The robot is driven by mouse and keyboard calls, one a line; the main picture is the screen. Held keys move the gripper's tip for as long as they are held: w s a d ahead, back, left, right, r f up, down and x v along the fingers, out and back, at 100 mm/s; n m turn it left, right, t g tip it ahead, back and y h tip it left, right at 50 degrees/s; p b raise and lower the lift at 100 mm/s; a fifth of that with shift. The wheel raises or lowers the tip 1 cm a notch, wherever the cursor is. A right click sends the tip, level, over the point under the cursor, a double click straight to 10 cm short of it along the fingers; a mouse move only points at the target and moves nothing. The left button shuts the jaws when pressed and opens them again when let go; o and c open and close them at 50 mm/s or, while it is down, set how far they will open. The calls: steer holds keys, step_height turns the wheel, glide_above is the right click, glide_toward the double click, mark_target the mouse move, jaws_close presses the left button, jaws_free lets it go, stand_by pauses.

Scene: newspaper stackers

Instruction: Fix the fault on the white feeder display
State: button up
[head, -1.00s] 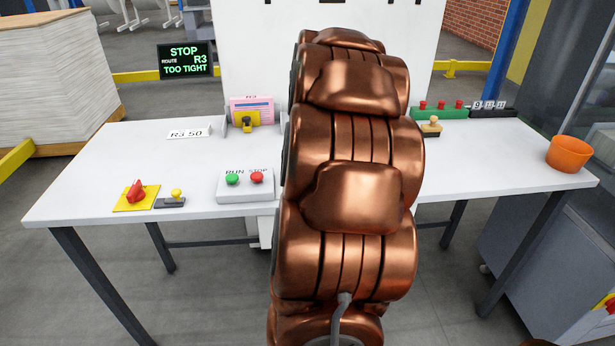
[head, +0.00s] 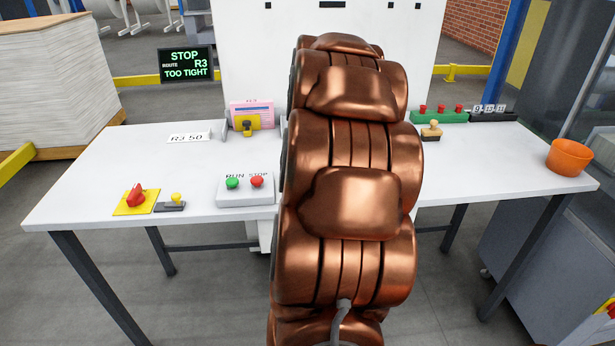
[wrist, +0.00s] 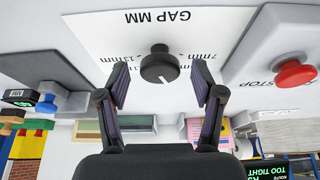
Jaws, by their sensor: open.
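A black display (head: 186,65) with green text stands behind the table's left part and reads STOP, ROUTE R3, TOO TIGHT. Part of it also shows in the wrist view (wrist: 268,172). In the wrist view, a black knob (wrist: 160,65) with a white pointer line sits on a white panel (wrist: 105,28) lettered GAP MM, with millimetre marks around it. My gripper (wrist: 160,80) is open, one finger on each side of the knob, apart from it. In the head view my arm hides the gripper and the knob.
The white table (head: 100,180) holds a RUN/STOP button box (head: 245,190), a red knob on a yellow plate (head: 136,199), a R3 50 card (head: 190,138), a pink stack (head: 252,107), a stamp (head: 431,131) and an orange cup (head: 569,157). The table's left middle is clear.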

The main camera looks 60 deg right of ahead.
steer(key=v, duration=1.2)
stand_by(0.4)
